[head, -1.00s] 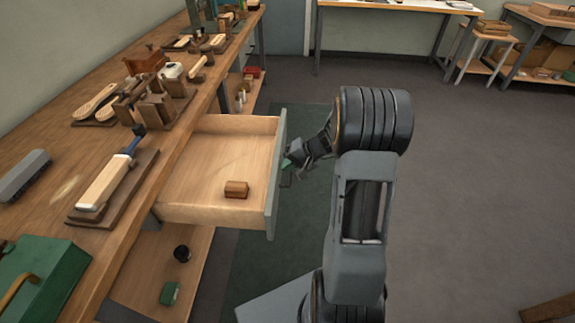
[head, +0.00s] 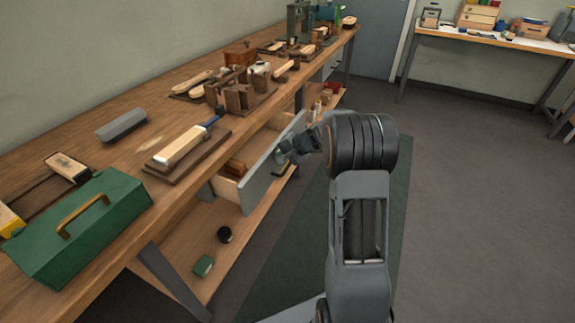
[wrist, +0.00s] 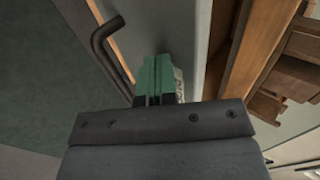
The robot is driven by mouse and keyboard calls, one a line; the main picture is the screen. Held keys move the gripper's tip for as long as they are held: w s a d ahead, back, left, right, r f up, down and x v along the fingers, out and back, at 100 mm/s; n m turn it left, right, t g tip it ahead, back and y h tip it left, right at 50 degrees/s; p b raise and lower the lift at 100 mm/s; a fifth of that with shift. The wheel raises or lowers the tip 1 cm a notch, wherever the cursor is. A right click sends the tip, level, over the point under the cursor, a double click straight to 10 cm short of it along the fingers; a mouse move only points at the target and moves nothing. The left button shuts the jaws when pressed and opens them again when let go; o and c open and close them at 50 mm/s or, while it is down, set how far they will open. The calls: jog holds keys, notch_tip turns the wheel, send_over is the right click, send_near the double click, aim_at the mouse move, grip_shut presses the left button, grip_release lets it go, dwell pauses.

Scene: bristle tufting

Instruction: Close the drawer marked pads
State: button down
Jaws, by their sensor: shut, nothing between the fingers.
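A drawer with a grey front (head: 262,170) sticks partly out from under the wooden workbench. Its wooden inside shows, with a small brown block (head: 236,167) in it. No marking can be read on the front. My gripper (head: 284,154) is at the outer face of the front, near its middle, and looks to be touching it or very close. In the wrist view, my gripper's green fingertips (wrist: 158,80) are together and empty, beside the grey drawer front (wrist: 185,40). A dark bar handle (wrist: 105,40) shows left of them.
The workbench (head: 75,135) carries a green toolbox (head: 80,225), a grey block (head: 122,125) and a brush-like tool on a board (head: 185,145). A lower shelf (head: 245,220) holds small items. The floor to the right is clear.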

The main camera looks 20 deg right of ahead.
jog(key=w+a, duration=0.5)
jog(key=shift+w+a, duration=0.1)
jog(key=shift+w, duration=0.3)
